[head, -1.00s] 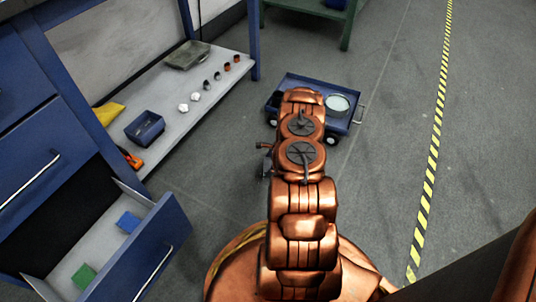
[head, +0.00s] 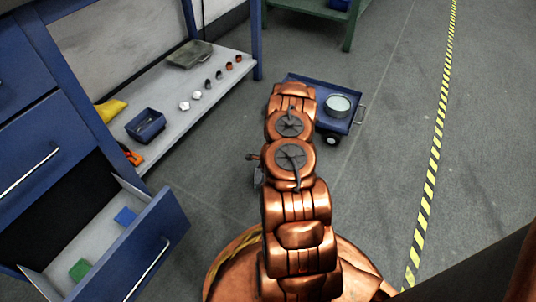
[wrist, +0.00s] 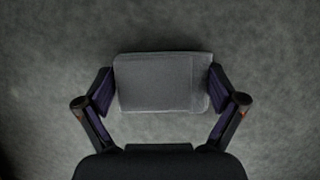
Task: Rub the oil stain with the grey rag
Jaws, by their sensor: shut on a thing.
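The grey rag (wrist: 155,82) shows in the wrist view as a folded grey block. My gripper (wrist: 161,88) is shut on it, with one finger pressed against each end. Behind the rag I see only grey floor, and I cannot tell how high the rag is above it. In the head view my copper arm hides most of the gripper and the rag. I cannot make out an oil stain in either view.
A blue cart (head: 349,119) with a round tin (head: 338,106) stands just beyond my arm. An open drawer (head: 150,245) holds a blue piece (head: 126,216) and a green piece (head: 79,269). A low shelf (head: 170,125) carries a small blue bin (head: 146,126). Open floor lies right.

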